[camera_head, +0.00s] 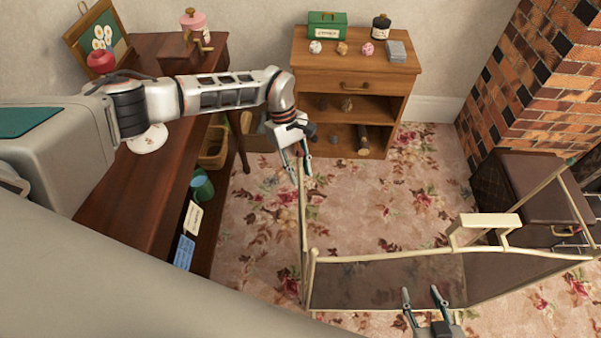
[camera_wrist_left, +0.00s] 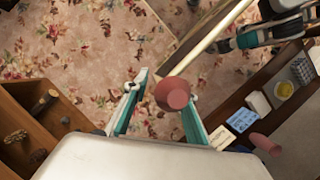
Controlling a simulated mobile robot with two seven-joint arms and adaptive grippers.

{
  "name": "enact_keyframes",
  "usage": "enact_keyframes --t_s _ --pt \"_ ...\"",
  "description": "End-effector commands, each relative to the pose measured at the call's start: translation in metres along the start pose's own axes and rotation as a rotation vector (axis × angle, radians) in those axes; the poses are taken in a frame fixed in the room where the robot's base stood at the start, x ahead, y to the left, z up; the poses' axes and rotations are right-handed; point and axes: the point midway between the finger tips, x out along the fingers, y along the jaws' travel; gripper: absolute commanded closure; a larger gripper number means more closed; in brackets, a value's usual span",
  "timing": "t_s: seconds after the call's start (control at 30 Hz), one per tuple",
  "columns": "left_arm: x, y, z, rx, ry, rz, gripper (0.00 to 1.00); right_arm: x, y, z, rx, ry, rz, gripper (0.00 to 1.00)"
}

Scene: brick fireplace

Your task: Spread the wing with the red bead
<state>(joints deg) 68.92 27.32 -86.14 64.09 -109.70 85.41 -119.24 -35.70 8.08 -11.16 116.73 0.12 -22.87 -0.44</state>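A folding screen with cream rails and dark see-through panels (camera_head: 390,285) stands on the carpet. Its left wing (camera_head: 303,215) shows almost edge-on and runs back toward the small cabinet. In the left wrist view a dull red bead (camera_wrist_left: 173,93) sits at the end of a cream rail (camera_wrist_left: 207,45). My left gripper (camera_head: 300,162) is over the wing's far end; its fingers (camera_wrist_left: 160,105) are apart, with the bead between them, nearer the right finger. I cannot tell whether they touch. My right gripper (camera_head: 424,298) is open and empty in front of the middle panel.
A wooden cabinet (camera_head: 355,85) with open shelves stands behind the wing's far end. A long dark table (camera_head: 150,195) is on the left under my arm. A brick fireplace (camera_head: 540,80) and a dark box (camera_head: 535,185) are on the right. Flowered carpet (camera_head: 400,195) is clear behind the screen.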

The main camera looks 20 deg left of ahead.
Motion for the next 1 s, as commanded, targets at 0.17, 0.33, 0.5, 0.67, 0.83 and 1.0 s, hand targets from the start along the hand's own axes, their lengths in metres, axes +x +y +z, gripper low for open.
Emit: enact_keyframes --t_s 0.17,0.33,0.5,0.67,0.83,1.0 --pt "0.011 0.000 0.000 -0.001 0.000 0.001 0.74 0.000 0.000 0.000 -0.001 0.000 0.001 0.60" --pt "0.011 0.000 0.000 -0.001 0.000 0.002 0.74 0.000 0.001 0.000 -0.001 0.001 0.001 0.60" --pt "0.011 0.000 0.000 -0.001 0.000 0.002 0.97 0.000 0.001 0.000 -0.001 0.001 0.002 0.60" --pt "0.011 0.000 0.000 -0.002 -0.001 0.002 1.00 0.000 0.001 0.000 -0.001 0.001 0.002 0.60" --pt "0.008 -0.004 -0.002 -0.018 0.001 0.008 1.00 -0.001 0.002 -0.006 0.000 0.007 0.003 0.60" --pt "0.002 -0.018 -0.009 -0.075 0.001 0.033 1.00 -0.005 0.005 -0.021 0.006 0.024 0.005 0.60"
